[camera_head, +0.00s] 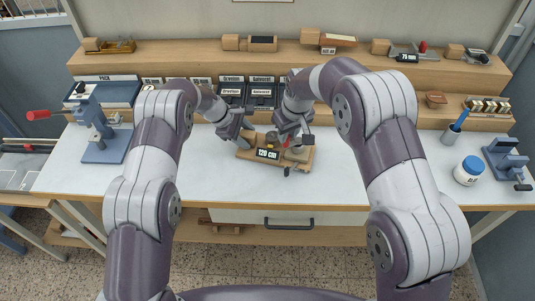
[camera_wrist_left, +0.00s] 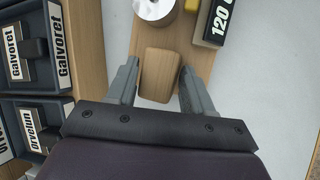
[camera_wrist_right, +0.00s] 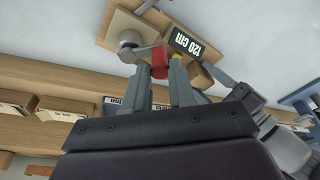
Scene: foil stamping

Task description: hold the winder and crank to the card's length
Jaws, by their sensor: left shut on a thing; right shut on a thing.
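The winder is a wooden board (camera_head: 305,157) on the white table, with a display (camera_head: 267,153) reading 120 cm. In the left wrist view a silver round part (camera_wrist_left: 153,8) sits on the board. My left gripper (camera_wrist_left: 158,85) has its fingers on both sides of the wooden block (camera_wrist_left: 158,72) at the winder's end. My right gripper (camera_wrist_right: 161,78) is shut on the red crank knob (camera_wrist_right: 159,60). The crank's grey arm (camera_wrist_right: 142,54) runs from the knob to the hub. In the head view my grippers partly hide the winder.
A blue press with a red handle (camera_head: 103,140) stands at left. A white jar (camera_head: 468,171) and another blue device (camera_head: 505,160) stand at right. The table is clear on both sides of the winder.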

